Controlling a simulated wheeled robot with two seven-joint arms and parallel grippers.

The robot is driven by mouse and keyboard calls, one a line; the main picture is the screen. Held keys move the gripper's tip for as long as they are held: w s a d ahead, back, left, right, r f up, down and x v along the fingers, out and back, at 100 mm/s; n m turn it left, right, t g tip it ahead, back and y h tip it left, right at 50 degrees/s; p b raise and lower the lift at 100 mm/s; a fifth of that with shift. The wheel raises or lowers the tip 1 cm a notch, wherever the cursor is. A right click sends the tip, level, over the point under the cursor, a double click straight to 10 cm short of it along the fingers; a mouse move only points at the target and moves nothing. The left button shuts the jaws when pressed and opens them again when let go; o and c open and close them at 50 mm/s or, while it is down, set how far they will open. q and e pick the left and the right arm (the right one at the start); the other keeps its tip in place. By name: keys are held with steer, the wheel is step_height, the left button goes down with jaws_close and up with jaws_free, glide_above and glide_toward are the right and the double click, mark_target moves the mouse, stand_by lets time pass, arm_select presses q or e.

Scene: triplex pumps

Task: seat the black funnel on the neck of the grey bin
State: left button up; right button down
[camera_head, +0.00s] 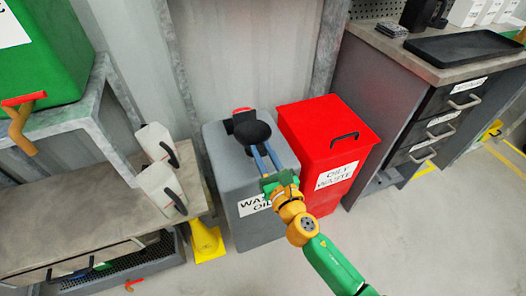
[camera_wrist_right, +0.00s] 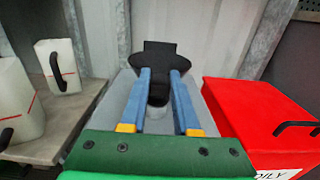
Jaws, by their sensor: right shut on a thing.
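The black funnel (camera_head: 257,132) is over the top of the grey bin (camera_head: 225,160), which is labelled as waste oil. My right gripper (camera_head: 261,150) reaches in from the lower right and is shut on the funnel. In the right wrist view the blue fingers of the right gripper (camera_wrist_right: 161,72) lie on either side of the funnel (camera_wrist_right: 160,58), in front of the grey bin (camera_wrist_right: 115,100). The bin's neck is hidden, so I cannot tell whether the funnel touches it. My left gripper is not in view.
A red oily-waste bin (camera_head: 318,112) stands close on the right of the grey bin. White jugs (camera_head: 160,185) stand on a low bench at the left, above a yellow cone (camera_head: 207,242). A drawer cabinet (camera_head: 400,110) is at the right. The front floor is clear.

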steer(key=shift+f+b, duration=0.3)
steer(key=shift+f, duration=0.1)
steer(key=c, duration=0.6)
jaws_free()
steer(key=v, duration=0.7)
steer(key=shift+r, duration=0.1)
